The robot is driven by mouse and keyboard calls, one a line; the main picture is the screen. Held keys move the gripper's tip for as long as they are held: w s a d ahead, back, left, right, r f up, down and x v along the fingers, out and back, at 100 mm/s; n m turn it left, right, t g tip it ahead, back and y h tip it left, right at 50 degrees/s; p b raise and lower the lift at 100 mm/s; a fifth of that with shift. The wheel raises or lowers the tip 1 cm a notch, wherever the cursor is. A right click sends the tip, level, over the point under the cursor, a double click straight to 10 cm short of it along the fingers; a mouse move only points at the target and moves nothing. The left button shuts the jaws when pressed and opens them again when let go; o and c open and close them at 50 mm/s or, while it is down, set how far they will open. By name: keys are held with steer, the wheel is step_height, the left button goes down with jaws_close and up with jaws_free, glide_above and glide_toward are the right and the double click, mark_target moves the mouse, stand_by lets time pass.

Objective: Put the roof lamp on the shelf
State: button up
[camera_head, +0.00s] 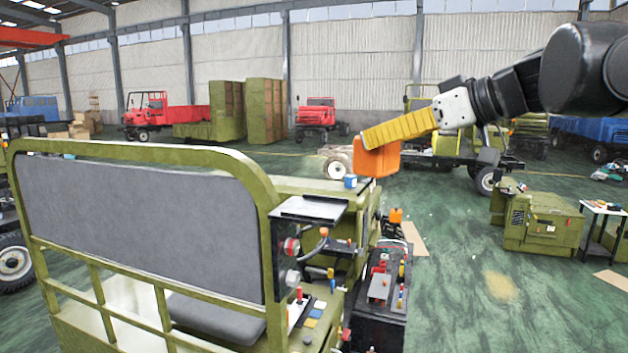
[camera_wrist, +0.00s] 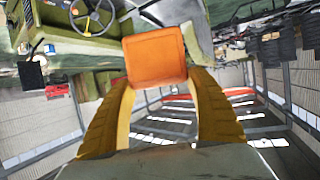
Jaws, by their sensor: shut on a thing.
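The roof lamp (camera_head: 378,160) is an orange block. My yellow gripper (camera_head: 374,138) is shut on it and holds it in the air, right of the green vehicle's cab. In the wrist view the lamp (camera_wrist: 155,56) sits between the tips of both yellow fingers. A small flat grey shelf (camera_head: 312,207) stands at the cab's side, lower and to the left of the lamp in the head view. Its visible top looks bare. I cannot tell for sure whether this is the task's shelf.
A green-framed seat back (camera_head: 150,220) fills the near left. A blue can (camera_head: 350,181) stands on the green bodywork behind the grey shelf. A dark bench (camera_head: 378,305) with several small parts stands below. A green cabinet (camera_head: 540,228) is at right; open floor lies between.

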steer(key=r, duration=0.2)
steer(key=s+r, duration=0.1)
steer(key=shift+a+p, duration=0.3)
steer(key=shift+p, duration=0.1)
steer(key=p, duration=0.2)
glide_above(321, 211)
step_height(321, 211, down, 7)
steer(key=shift+f+p, duration=0.65)
steer(key=shift+f, duration=1.3)
steer(key=shift+f, duration=0.1)
steer(key=o, duration=1.4)
